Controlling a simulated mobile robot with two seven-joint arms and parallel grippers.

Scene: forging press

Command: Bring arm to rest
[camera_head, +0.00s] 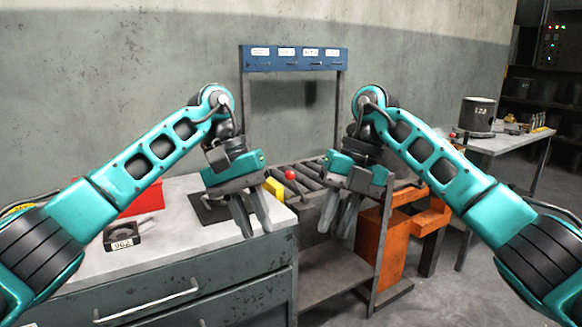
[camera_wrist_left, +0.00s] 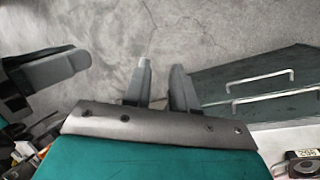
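My left arm comes in from the left in the head view, bent at the elbow. Its left gripper (camera_head: 254,229) points down in front of the workbench's right corner, with its fingers apart and nothing between them. The left wrist view shows the same two fingers (camera_wrist_left: 158,84) with a gap between them. My right arm comes in from the right in a mirrored pose. Its right gripper (camera_head: 338,226) points down in front of the roller rack, fingers apart and empty. In the left wrist view, part of the right gripper (camera_wrist_left: 62,68) shows at the left edge.
A grey workbench (camera_head: 200,270) with drawers stands at the left, bearing a red box (camera_head: 143,203) and a small dark box marked 962 (camera_head: 125,235). A red-knobbed lever (camera_head: 290,174) and rollers stand behind the grippers. An orange stand (camera_head: 375,250) is at the right.

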